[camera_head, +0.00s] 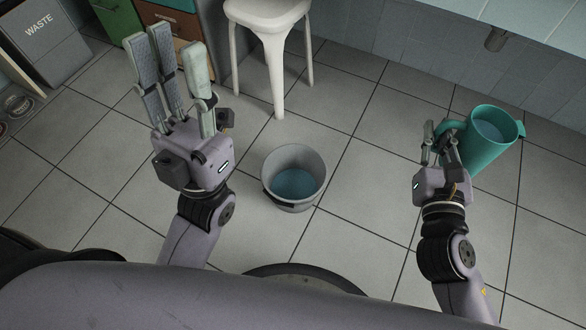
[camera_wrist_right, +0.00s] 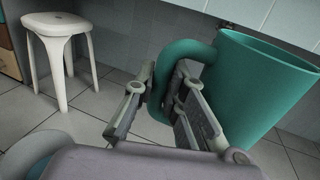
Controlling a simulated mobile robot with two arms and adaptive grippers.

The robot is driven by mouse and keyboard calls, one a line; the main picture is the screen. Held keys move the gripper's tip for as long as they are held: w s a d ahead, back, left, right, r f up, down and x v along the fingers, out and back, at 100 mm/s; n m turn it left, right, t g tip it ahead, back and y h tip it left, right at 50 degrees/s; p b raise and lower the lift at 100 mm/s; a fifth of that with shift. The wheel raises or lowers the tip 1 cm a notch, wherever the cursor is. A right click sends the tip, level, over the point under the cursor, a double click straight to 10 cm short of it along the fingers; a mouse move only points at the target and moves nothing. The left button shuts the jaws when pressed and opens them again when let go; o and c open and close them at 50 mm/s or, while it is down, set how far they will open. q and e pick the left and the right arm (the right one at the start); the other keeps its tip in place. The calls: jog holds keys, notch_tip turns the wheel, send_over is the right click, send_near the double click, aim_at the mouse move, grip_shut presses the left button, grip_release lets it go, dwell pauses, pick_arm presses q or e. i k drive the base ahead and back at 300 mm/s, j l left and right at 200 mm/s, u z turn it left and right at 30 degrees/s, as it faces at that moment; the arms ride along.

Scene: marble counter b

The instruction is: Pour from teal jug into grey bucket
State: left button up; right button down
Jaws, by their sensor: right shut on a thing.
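The teal jug (camera_head: 484,150) is at the right of the head view, roughly upright, with a pale bluish surface showing inside its mouth. My right gripper (camera_head: 443,133) is shut on its handle, and the jug (camera_wrist_right: 263,88) fills the right of the right wrist view beside the fingers (camera_wrist_right: 160,108). The grey bucket (camera_head: 311,163) stands on the floor in the middle of the head view, left of the jug and apart from it. It has blue liquid at the bottom. My left gripper (camera_head: 174,68) is open and empty, left of the bucket, with its fingers spread.
A white stool (camera_head: 268,17) stands behind the bucket and also shows in the wrist view (camera_wrist_right: 57,27). A grey waste bin (camera_head: 45,45) and a cabinet (camera_head: 120,20) are at the back left. Tiled floor around the bucket is clear.

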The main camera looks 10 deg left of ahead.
aim_at(293, 175)
jog(key=k+j+u, duration=0.6)
jog(key=k+j, duration=0.15)
jog(key=j, duration=0.25)
